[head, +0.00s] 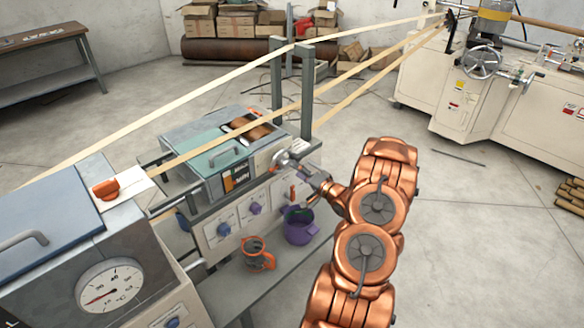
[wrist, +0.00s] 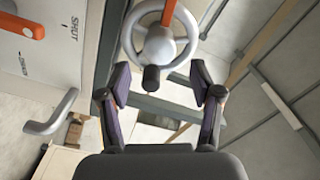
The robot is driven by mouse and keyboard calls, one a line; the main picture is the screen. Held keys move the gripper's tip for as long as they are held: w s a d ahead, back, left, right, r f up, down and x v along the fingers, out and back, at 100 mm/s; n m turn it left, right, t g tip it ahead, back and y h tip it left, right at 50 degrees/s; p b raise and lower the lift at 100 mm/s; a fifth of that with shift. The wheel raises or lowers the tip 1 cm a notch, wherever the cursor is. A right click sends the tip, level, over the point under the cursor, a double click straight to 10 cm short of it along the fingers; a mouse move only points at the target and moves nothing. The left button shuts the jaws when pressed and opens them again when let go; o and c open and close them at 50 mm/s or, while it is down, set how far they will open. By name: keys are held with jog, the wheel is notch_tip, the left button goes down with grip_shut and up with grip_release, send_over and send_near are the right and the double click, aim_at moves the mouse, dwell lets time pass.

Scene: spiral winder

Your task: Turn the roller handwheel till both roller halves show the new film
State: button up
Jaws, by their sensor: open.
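The silver roller handwheel (head: 283,159) is on the right end of the grey-green roller unit. In the wrist view the handwheel (wrist: 158,43) is just ahead, with a dark knob (wrist: 151,78) on its near rim. My gripper (head: 309,178) is just right of the wheel. In the wrist view my gripper's fingers (wrist: 160,74) are spread on either side of the knob, with visible gaps and no clear contact. The roller (head: 253,128) shows through the unit's top opening as brown-orange patches with dark parts. The film on each half is too small to tell.
An orange lever (wrist: 22,24) and grey handle (wrist: 52,113) lie left of the wheel. Pale strips (head: 200,92) run overhead past grey posts (head: 307,95).

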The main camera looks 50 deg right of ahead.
jog(key=s, duration=0.7)
jog(key=shift+s, duration=0.35)
jog(key=shift+a+f, duration=0.1)
jog(key=shift+a, duration=0.05)
dwell(0.3)
jog(key=n+g+h, duration=0.3)
jog(key=n+g, duration=0.2)
jog(key=g, duration=0.2)
send_near(288, 162)
jog(key=x, duration=0.4)
jog(key=shift+w, duration=0.1)
jog(key=s+a+r+n+g, duration=0.1)
jog(key=s+a+r+g, duration=0.3)
jog(key=a, duration=0.5)
jog(key=s+a+r+n+g, duration=0.1)
jog(key=s+a+r+g, duration=0.25)
jog(key=a+r, duration=0.4)
jog(key=s+a+r+n+g+y, duration=0.1)
jog(key=s+a+n+g, duration=0.1)
jog(key=s+a, duration=1.1)
jog(key=s+a+r+n+g+y, duration=0.2)
jog(key=s+a+n+g, duration=0.1)
jog(key=s+a, duration=1)
jog(key=shift+s+r+n, duration=0.3)
jog(key=shift+s+n, duration=0.1)
jog(key=shift+n, duration=0.1)
